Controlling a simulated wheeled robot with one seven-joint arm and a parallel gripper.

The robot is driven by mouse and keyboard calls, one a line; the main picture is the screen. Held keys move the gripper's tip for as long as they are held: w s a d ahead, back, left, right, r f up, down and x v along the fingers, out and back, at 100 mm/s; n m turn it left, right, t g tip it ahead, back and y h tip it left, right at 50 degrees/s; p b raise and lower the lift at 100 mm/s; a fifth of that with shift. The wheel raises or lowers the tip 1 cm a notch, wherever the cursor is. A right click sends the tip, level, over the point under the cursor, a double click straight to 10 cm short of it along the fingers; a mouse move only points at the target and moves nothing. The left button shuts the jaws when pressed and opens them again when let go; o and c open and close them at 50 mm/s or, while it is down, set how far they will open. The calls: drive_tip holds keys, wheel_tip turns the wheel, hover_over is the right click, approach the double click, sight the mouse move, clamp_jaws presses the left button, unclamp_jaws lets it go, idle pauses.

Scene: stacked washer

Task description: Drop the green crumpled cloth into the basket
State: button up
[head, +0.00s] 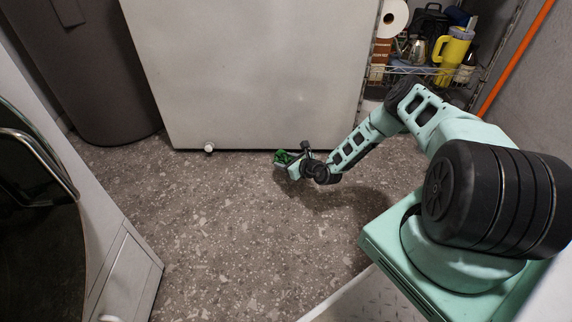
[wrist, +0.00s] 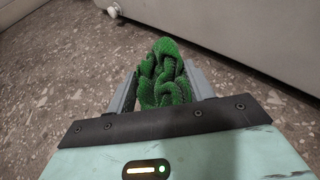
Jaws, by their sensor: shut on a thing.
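The green crumpled cloth (wrist: 163,76) is bunched between the two fingers of my gripper (wrist: 160,92) in the wrist view. My gripper is shut on it. In the head view the cloth (head: 284,158) shows as a small green patch at the end of my gripper (head: 283,160), in front of the large white panel's lower edge. The cloth's underside is hidden, and I cannot tell its exact height over the floor. I cannot clearly make out a basket in either view.
Speckled floor (head: 220,235) lies open around my gripper. A large white panel (head: 250,70) stands behind it. A dark grey bin-like container (head: 95,80) is at upper left. A dark-doored appliance (head: 120,260) is at left. A wire shelf (head: 420,70) with several items is at upper right.

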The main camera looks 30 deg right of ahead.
drive_tip(key=shift+r, duration=0.3)
drive_tip(key=shift+r, duration=0.1)
